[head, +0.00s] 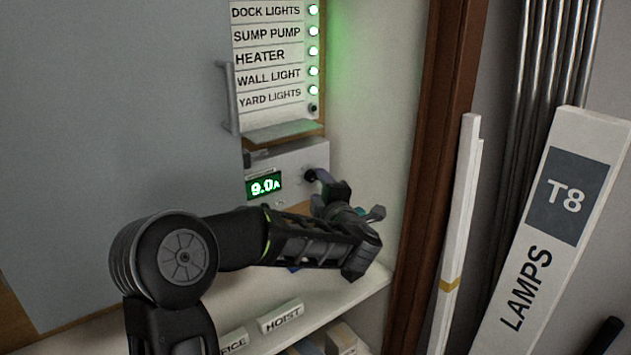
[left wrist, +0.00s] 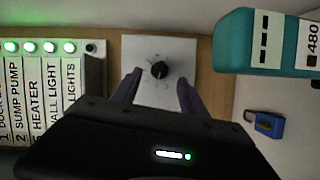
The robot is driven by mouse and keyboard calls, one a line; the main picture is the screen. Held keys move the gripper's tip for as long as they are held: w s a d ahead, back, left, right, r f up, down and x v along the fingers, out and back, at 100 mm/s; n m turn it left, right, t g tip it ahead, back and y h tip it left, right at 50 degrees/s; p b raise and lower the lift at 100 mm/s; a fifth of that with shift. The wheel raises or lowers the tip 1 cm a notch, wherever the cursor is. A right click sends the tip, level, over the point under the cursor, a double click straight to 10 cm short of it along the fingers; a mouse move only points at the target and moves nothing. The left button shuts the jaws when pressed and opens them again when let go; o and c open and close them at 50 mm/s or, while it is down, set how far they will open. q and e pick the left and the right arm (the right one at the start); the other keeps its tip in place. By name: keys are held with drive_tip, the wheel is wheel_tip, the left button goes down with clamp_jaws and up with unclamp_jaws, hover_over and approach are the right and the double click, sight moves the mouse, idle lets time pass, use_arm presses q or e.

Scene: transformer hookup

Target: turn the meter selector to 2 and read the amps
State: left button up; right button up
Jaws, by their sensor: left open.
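The meter (head: 264,186) has a lit green display that reads 9.0A, on a pale box below the breaker labels. The selector is a small black knob (left wrist: 159,69) on a white plate (left wrist: 150,49). In the head view the knob (head: 310,175) shows beside the display, partly crowded by my gripper. I cannot make out which number its pointer faces. My left gripper (head: 347,203) is open in front of the selector. In the left wrist view its fingers (left wrist: 158,80) stand on either side of the knob, apart from it. My right gripper is not in view.
A labelled panel (head: 268,58) with green lamps is above the meter; its lowest lamp is dark. A grey door (head: 110,120) stands left. A teal box marked 480 (left wrist: 265,42) and a blue padlock (left wrist: 270,124) are nearby. A shelf (head: 330,302) lies below.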

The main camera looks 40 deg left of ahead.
sight(314, 179)
use_arm(q)
drive_tip(key=shift+x, duration=1.95)
clamp_jaws()
